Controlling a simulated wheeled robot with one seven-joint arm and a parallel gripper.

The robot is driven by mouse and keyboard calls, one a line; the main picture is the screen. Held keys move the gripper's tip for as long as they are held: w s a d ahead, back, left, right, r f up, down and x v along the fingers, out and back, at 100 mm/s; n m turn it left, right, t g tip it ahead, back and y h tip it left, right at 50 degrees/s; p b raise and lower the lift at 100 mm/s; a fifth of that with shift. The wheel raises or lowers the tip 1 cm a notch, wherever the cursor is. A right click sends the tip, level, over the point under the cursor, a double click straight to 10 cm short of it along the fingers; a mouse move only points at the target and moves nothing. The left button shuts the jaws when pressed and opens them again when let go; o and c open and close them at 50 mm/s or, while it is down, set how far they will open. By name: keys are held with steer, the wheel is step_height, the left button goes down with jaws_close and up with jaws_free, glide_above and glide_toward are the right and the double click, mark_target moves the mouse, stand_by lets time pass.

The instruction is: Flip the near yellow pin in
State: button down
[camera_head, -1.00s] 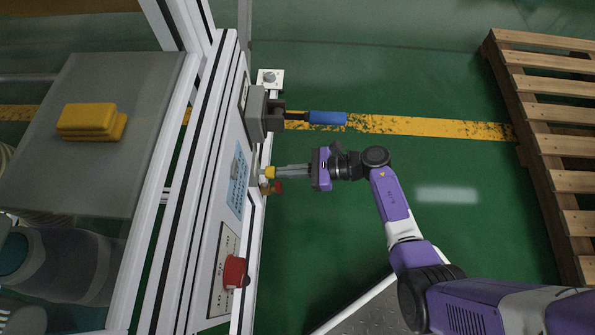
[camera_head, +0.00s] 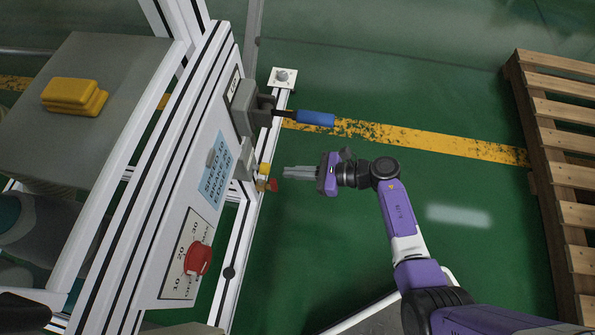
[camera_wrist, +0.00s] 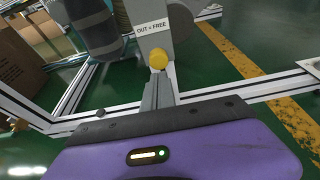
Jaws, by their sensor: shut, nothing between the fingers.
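A yellow pin (camera_head: 264,168) sticks out of a grey block on the side of the white-framed machine. In the wrist view its round yellow knob (camera_wrist: 158,58) shows straight beyond my fingertips, below a label reading "OUT = FREE". My gripper (camera_head: 286,172) is shut and empty, pointing left at the pin with a small gap between. It also shows in the wrist view (camera_wrist: 157,77), where the fingers overlap the lower edge of the knob. How far the pin is in or out cannot be told. Only one yellow pin is visible.
A blue-handled lever (camera_head: 315,118) juts out above my gripper. A red dial (camera_head: 198,259) is lower on the panel. A wooden pallet (camera_head: 565,150) lies at right; green floor between is clear.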

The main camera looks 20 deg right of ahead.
steer(key=p+v, duration=0.3)
steer(key=v, duration=0.7)
steer(key=shift+d, duration=0.15)
stand_by(0.4)
